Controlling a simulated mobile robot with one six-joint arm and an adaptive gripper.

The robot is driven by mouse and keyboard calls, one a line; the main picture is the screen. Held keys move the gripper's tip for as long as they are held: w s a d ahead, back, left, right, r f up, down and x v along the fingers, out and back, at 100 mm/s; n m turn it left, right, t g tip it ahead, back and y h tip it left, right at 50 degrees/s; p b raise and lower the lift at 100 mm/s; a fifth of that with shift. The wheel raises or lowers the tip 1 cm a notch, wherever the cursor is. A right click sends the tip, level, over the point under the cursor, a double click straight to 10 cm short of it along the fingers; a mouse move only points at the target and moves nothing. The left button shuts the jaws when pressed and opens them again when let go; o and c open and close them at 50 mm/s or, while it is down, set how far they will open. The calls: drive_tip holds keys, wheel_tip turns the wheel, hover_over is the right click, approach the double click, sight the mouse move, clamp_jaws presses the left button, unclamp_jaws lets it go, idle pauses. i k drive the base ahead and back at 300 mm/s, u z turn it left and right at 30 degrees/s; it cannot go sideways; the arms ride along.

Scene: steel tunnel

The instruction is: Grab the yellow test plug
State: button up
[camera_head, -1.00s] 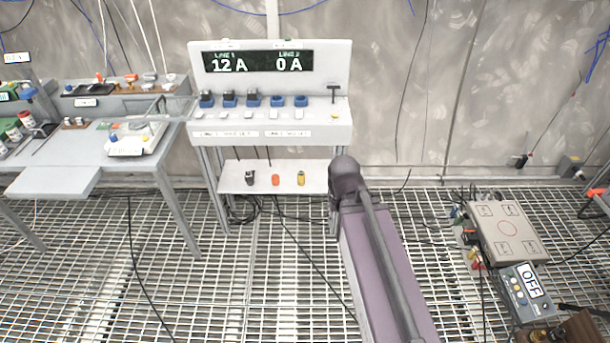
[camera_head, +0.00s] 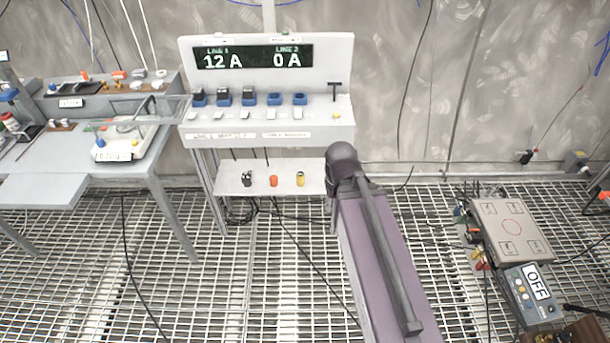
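The yellow test plug (camera_head: 300,179) stands on the low white shelf (camera_head: 235,186) under the display console, at the right end of a row of three. An orange plug (camera_head: 273,181) is to its left, and a black plug (camera_head: 247,179) is further left. My arm reaches in from the bottom right, with its dark rounded joint just right of the shelf. My gripper cannot be made out in this view, so its opening and contents are hidden.
The console (camera_head: 265,113) above the shelf reads 12 A and 0 A and has several blue sockets. A grey workbench (camera_head: 105,163) stands left. Cables cross the grated floor.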

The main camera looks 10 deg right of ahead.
sight(300, 175)
drive_tip(key=i, duration=0.35)
drive_tip(key=u, duration=0.05)
drive_tip(key=k, duration=1.35)
drive_tip(key=z, duration=0.55)
drive_tip(key=i, duration=1.5)
drive_tip(key=u, duration=0.05)
